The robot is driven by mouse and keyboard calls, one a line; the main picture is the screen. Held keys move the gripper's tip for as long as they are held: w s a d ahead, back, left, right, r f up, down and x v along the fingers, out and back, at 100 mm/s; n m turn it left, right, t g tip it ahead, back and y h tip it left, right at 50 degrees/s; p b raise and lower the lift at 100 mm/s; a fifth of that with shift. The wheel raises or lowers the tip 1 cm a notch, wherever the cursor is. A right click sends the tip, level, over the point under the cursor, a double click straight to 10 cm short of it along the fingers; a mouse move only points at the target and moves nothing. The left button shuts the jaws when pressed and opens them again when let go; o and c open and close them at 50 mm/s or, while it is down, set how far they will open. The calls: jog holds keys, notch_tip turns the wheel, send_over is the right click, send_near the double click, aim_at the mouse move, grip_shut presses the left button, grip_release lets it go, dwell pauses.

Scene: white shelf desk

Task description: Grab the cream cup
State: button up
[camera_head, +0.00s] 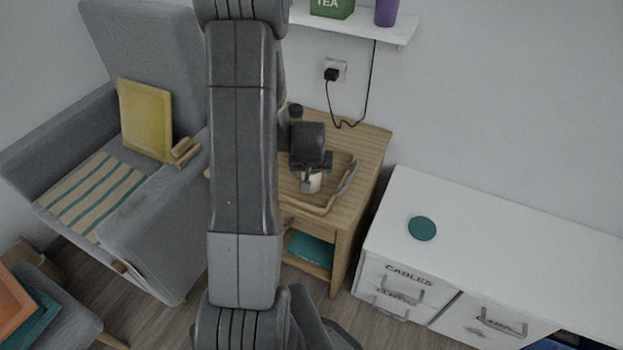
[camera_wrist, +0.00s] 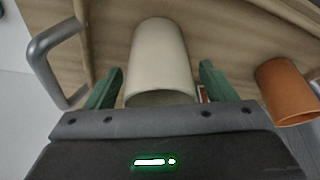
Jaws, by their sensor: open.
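The cream cup (camera_wrist: 160,55) fills the middle of the wrist view. It stands in a wooden tray (camera_head: 318,211) on the small wooden side table, and in the head view only a little of the cup (camera_head: 315,184) shows below my gripper. My gripper (camera_wrist: 161,70) is open, with one green finger on each side of the cup. I cannot tell whether either finger touches it. In the head view my gripper (camera_head: 311,175) is over the tray and hides most of the cup.
An orange-brown cup (camera_wrist: 287,92) is close to the right finger. A grey tray handle (camera_wrist: 55,62) is at the left. A dark-capped bottle (camera_head: 295,113) stands behind my gripper. A grey armchair (camera_head: 160,240) is left; a white cabinet (camera_head: 480,230) is right.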

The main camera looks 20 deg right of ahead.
jog(key=c, duration=1.2)
jog(key=shift+o, duration=0.2)
jog(key=shift+r, duration=0.1)
